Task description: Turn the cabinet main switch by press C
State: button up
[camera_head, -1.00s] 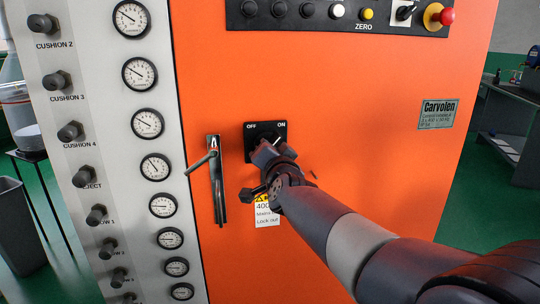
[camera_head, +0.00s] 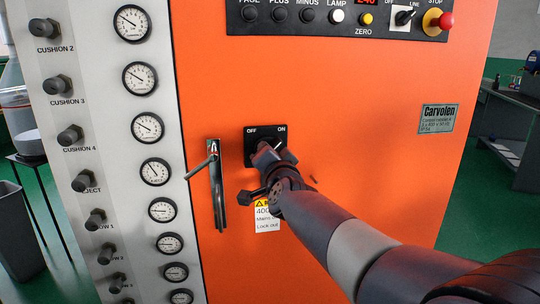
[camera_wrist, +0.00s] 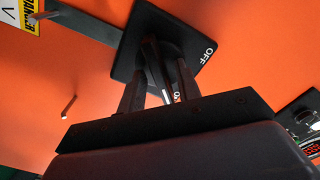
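The main switch is a black square plate (camera_head: 250,134) marked OFF at left and ON at right, on the orange cabinet front. My gripper (camera_head: 265,150) is in front of it and hides most of its knob. A white line shows near the ON side. In the wrist view, the dark knob (camera_wrist: 154,50) stands between the two fingertips of my gripper (camera_wrist: 160,75). Gaps show beside the knob, so the fingers look open around it. The plate's OFF label faces right in that view. Whether a finger touches the knob is unclear.
A metal door handle (camera_head: 215,185) sticks out just left of the switch. A yellow-and-white lockout label (camera_head: 266,218) is below it. A button panel (camera_head: 320,14) with a red stop button runs above. Gauges and knobs line the left.

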jog(key=p+v, duration=0.1)
jog(key=v, duration=1)
jog(key=shift+p, duration=0.35)
jog(key=shift+w, duration=0.15)
jog(key=b+x, duration=0.1)
jog(key=x, duration=0.9)
jog(key=shift+w+b, duration=0.3)
jog(key=shift+w, duration=0.1)
jog(key=shift+a, duration=0.1)
